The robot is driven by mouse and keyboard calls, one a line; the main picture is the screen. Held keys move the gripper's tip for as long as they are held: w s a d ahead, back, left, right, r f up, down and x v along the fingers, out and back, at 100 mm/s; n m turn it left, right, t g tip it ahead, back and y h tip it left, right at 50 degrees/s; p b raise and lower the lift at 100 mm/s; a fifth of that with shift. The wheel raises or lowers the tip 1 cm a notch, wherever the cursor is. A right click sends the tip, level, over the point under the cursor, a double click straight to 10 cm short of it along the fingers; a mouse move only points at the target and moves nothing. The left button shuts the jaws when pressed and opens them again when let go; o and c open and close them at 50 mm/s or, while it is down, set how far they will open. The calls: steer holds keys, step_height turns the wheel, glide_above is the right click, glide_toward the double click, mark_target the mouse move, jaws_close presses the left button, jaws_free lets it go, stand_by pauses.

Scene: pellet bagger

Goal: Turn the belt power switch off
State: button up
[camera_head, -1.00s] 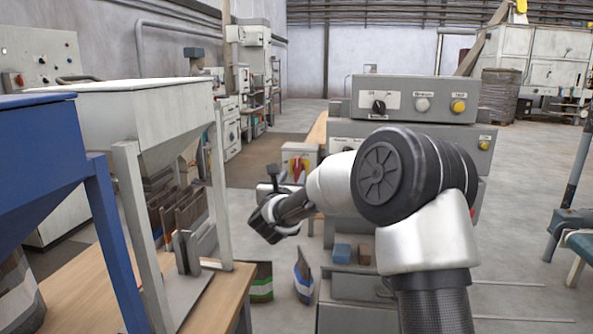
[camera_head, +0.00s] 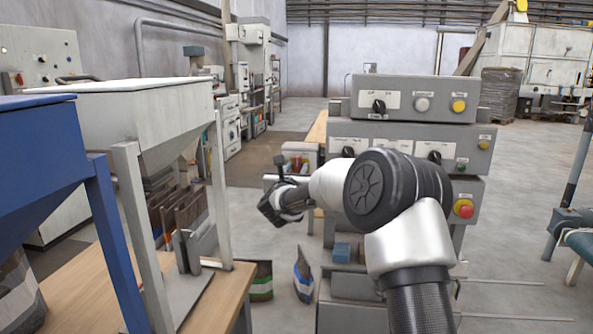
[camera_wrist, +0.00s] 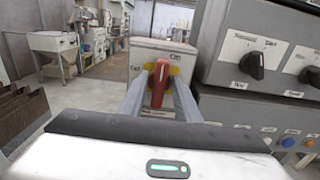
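A red switch handle (camera_wrist: 158,84) on a yellow plate stands upright on the front of a grey box (camera_wrist: 185,54) in the wrist view. Small labels sit to its left and right; the one below is too small to read. My gripper (camera_wrist: 160,90) is open, with one finger on each side of the handle. The gap to the handle is small, and I cannot tell whether either finger touches it. In the head view the box (camera_head: 300,148) is beyond my gripper, which partly hides the red handle.
A grey control panel (camera_head: 413,98) with black knobs and coloured buttons stands close right of the box. My arm hides part of it. A hopper (camera_head: 150,105) and wooden table (camera_head: 85,290) are at left. Bags (camera_head: 303,275) stand on the floor below.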

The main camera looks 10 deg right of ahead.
steer(key=shift+n+b, duration=0.3)
steer(key=n+b, duration=0.2)
steer(key=n, duration=0.1)
steer(key=shift+a+f+b, duration=0.15)
steer(key=shift+a+b, duration=0.05)
steer(key=shift+b, duration=0.1)
steer(key=n+b, duration=0.1)
steer(key=n, duration=0.5)
steer(key=shift+w+a, duration=0.1)
steer(key=shift+a, duration=0.05)
steer(key=n, duration=0.4)
steer(key=shift+a, duration=0.1)
steer(key=shift+f+n+p, duration=0.2)
steer(key=shift+n+p, duration=0.15)
steer(key=shift+n, duration=1.75)
steer(key=o, duration=0.7)
